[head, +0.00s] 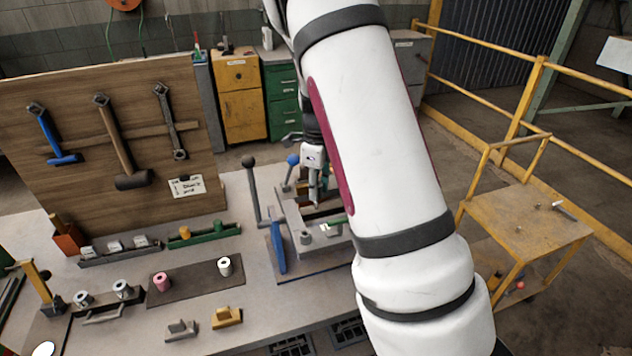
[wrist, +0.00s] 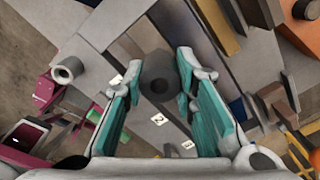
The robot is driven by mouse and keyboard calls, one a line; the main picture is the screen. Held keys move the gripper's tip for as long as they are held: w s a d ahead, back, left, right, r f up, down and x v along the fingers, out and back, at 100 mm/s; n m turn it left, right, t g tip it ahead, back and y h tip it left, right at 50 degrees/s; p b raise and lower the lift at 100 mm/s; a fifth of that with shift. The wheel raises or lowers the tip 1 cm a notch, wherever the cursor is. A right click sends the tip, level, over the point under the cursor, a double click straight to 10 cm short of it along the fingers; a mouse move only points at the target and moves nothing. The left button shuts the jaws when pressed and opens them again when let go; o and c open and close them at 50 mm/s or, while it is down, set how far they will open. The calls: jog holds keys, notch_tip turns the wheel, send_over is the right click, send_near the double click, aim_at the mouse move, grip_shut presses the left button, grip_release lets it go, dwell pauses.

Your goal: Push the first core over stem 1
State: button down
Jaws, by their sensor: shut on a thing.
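My gripper (head: 315,198) is low over the press fixture (head: 322,258) in the head view, mostly beside my own arm. Beneath the core is the fixture, with a white tag marked 2 (wrist: 157,119) close by. I cannot make out stem 1; the core or fingers may hide it. I cannot tell whether the core is around a stem.
A loose grey hollow cylinder (wrist: 68,71) stands beside the fixture; a lever (head: 255,200) rises at its left. A pink ring (head: 162,282) and a white ring (head: 224,266) stand on a dark mat (head: 195,283). A tool board (head: 75,165) stands behind. The front bench is partly clear.

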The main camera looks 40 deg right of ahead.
jog(key=shift+f+b, duration=0.55)
jog(key=shift+f, duration=1.25)
dwell(0.8)
jog(key=c, duration=1.2)
grip_release()
notch_tip(320, 180, up, 12)
jog(key=shift+s, duration=0.15)
